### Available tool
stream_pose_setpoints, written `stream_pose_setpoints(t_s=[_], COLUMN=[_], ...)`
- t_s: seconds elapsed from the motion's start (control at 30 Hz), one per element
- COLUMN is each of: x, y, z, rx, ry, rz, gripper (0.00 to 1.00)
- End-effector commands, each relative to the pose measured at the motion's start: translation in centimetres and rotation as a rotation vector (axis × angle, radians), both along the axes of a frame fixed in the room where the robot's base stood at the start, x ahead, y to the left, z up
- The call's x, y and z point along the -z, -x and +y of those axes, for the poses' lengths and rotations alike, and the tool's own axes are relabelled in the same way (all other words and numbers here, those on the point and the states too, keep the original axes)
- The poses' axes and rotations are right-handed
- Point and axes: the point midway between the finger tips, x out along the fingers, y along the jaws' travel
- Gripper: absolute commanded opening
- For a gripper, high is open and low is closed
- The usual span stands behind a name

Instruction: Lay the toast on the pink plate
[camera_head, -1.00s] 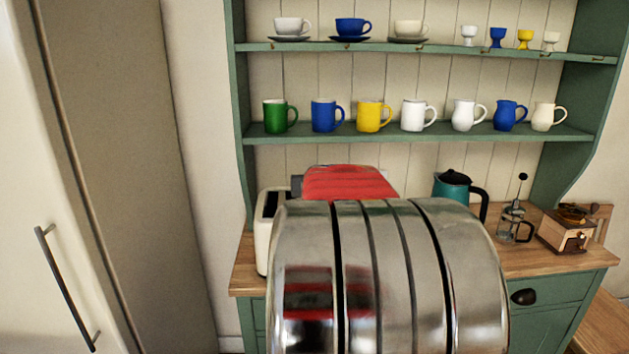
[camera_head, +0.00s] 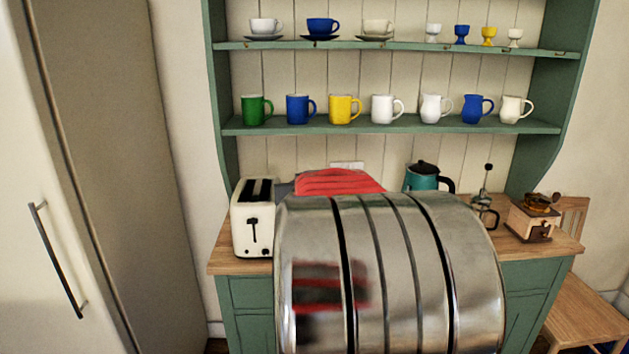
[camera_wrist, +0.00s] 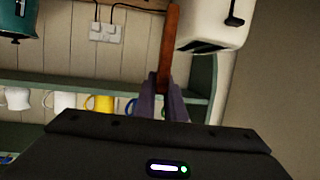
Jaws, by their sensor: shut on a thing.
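My gripper (camera_wrist: 166,104) is shut on a thin brown slab, the toast (camera_wrist: 168,48), which stands out past the fingertips and is seen nearly edge-on in the wrist view. The white toaster (camera_head: 254,222) stands on the dresser top. It also shows in the wrist view (camera_wrist: 213,25), upside down and beside the toast, with a visible space between them at the fingers. In the head view my arm hides the gripper's fingers and the toast. I see no pink plate in either view.
A green dresser carries shelves of mugs (camera_head: 343,109), cups and egg cups. On its wooden top (camera_head: 233,265) stand a teal kettle (camera_head: 422,177), a French press (camera_head: 485,206) and a coffee grinder (camera_head: 533,216). A wooden chair (camera_head: 583,312) is at the right, a tall cabinet (camera_head: 115,180) at the left.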

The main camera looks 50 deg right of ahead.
Motion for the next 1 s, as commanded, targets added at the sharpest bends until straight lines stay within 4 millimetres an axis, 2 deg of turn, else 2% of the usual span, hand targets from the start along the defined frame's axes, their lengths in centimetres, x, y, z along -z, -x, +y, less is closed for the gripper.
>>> stream_pose_setpoints(t_s=[0.37, 0.47, 0.7, 1.0], x=[3.7, 5.4, 9.6, 14.5], y=[-4.6, -6.3, -10.0, -12.6], z=[6.1, 8.9, 17.2, 27.5], rx=[-0.123, -0.172, -0.298, -0.442], ry=[-0.010, -0.014, -0.017, -0.009], rz=[-0.003, -0.005, -0.008, -0.005], gripper=[0.04, 0.04, 0.04, 0.04])
